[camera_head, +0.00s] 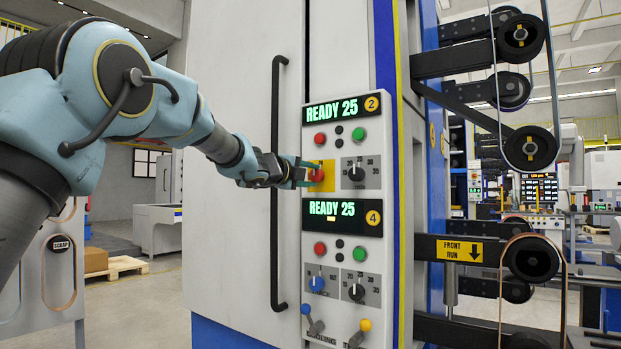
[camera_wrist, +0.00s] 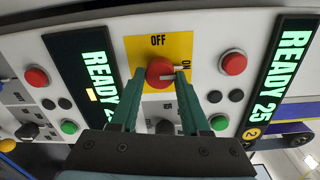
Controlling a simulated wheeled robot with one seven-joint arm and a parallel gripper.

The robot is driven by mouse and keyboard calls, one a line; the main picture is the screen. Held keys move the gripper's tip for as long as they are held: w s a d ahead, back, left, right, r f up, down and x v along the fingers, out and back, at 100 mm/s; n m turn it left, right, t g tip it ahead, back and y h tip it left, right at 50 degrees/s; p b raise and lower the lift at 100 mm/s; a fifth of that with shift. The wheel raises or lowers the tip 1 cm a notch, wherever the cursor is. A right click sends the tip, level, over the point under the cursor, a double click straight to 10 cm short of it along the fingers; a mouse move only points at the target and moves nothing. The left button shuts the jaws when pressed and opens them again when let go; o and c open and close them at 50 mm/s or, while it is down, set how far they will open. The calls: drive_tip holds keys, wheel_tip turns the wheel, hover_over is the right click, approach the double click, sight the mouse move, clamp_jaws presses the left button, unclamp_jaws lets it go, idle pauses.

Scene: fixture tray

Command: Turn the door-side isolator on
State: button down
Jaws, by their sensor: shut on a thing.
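The isolator is a red rotary knob (camera_head: 316,175) on a yellow plate (camera_wrist: 140,46), left of a black selector on the upper panel, on the door side. In the wrist view the red knob (camera_wrist: 159,70) sits between my fingertips. OFF is printed above it and ON to its right, partly covered by a finger. A pale mark on the knob points right, toward ON. My gripper (camera_head: 300,172) reaches in from the left and is shut on the knob; its green fingers (camera_wrist: 159,74) flank it. Part of the knob's lower side is hard to see.
The upper display (camera_head: 342,109) reads READY 25, with red and green buttons below. A second display (camera_head: 342,217) and a blue knob (camera_head: 317,284) sit lower. A long black door handle (camera_head: 278,185) stands left of the panel, close to my wrist. Black rollers (camera_head: 522,36) are at right.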

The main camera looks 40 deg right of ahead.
drive_tip(key=shift+f, duration=0.1)
drive_tip(key=shift+c, duration=1.9)
unclamp_jaws()
drive_tip(key=b+v, duration=0.2)
drive_tip(key=v, duration=0.8)
drive_tip(key=shift+a, duration=0.35)
drive_tip(key=shift+s, duration=0.1)
